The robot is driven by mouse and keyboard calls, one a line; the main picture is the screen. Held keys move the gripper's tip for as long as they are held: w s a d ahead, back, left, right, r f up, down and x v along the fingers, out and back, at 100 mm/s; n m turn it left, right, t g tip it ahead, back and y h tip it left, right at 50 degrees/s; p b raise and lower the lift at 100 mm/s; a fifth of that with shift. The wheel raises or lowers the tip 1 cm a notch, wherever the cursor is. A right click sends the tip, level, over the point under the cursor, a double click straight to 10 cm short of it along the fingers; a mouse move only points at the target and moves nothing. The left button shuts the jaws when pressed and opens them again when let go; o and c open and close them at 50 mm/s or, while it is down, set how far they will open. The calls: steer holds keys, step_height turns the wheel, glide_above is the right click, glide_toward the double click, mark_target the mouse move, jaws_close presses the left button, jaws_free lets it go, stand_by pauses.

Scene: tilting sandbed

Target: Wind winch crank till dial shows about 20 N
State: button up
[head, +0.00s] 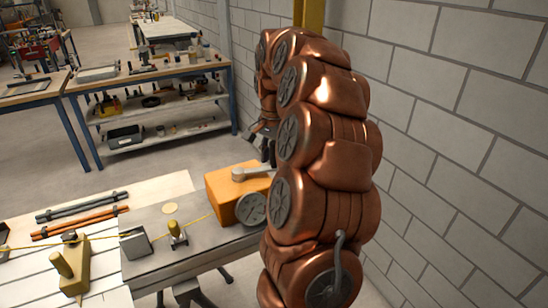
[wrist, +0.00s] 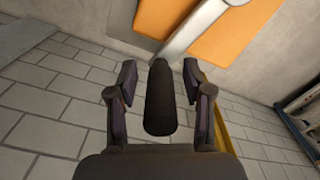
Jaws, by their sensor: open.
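The winch is an orange box (head: 222,193) on a grey bench plate, with a grey crank arm (head: 252,173) on top. A round dial (head: 251,208) is on its front; its reading is too small to tell. In the wrist view, the black crank handle (wrist: 160,100) stands between the two fingers of my gripper (wrist: 159,72). The fingers are open, with a visible gap on each side of the handle. The silver crank arm (wrist: 190,32) runs from the handle over the orange box (wrist: 238,35). In the head view, my arm partly hides my gripper and the crank's far end.
A yellow line (head: 195,219) runs left from the winch past a brass post (head: 177,232) and a metal block (head: 134,244). A wooden block (head: 74,272) and several rods (head: 80,222) lie further left. A block wall (head: 450,130) stands close on the right.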

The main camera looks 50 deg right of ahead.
steer(key=shift+c, duration=0.3)
jaws_close()
stand_by(0.3)
